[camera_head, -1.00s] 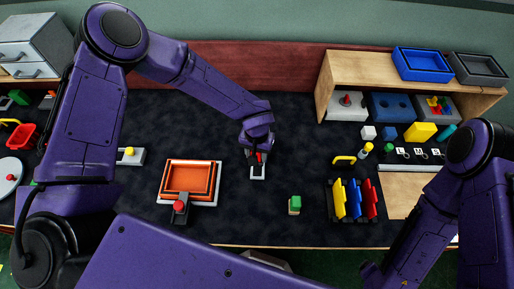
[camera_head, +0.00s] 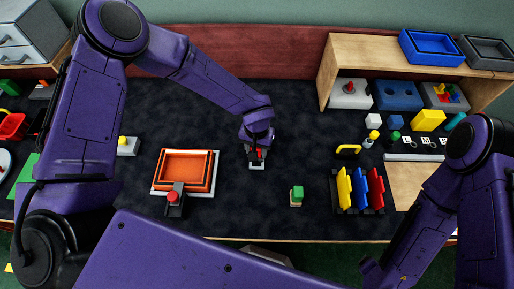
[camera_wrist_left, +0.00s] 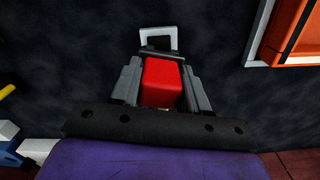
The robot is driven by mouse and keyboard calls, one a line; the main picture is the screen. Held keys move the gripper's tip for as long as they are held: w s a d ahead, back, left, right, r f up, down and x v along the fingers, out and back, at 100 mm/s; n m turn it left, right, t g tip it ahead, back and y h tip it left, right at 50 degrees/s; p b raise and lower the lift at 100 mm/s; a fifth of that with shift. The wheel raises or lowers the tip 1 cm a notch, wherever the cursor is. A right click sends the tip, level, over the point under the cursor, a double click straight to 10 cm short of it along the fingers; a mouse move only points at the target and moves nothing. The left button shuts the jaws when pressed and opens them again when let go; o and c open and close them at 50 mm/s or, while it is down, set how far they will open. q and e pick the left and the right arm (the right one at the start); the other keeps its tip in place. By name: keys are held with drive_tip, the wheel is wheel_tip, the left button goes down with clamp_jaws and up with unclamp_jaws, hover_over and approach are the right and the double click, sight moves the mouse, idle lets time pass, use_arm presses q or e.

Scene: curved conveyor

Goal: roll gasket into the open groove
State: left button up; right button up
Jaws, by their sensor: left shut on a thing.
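My left gripper (camera_head: 257,154) is over the dark mat, right of an orange square frame (camera_head: 186,151) on a white base (camera_head: 214,190). In the left wrist view my left gripper (camera_wrist_left: 161,85) is shut on a red block-like handle (camera_wrist_left: 162,82). A dark bar and a white open loop (camera_wrist_left: 157,38) show beyond the handle. In the head view the white piece (camera_head: 257,166) shows below the fingers. The orange frame (camera_wrist_left: 300,45) shows at the wrist view's top right, apart from the handle. I cannot make out a separate gasket or groove. My right gripper is out of view.
A red knob on a dark block (camera_head: 173,198) stands at the orange frame's front edge. A rack with yellow, blue and red pieces (camera_head: 361,188) lies further right. A wooden shelf (camera_head: 350,60) stands behind. The mat around my left gripper is clear.

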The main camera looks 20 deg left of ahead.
use_arm(q)
drive_tip(key=shift+f, duration=0.5)
idle(0.5)
drive_tip(key=shift+s, duration=0.1)
idle(1.6)
drive_tip(key=r+p, duration=0.2)
drive_tip(key=shift+p, duration=0.3)
wheel_tip(320, 180, up, 5)
drive_tip(key=p, duration=0.5)
drive_tip(key=shift+r+p, duration=0.1)
drive_tip(key=shift+p, duration=0.25)
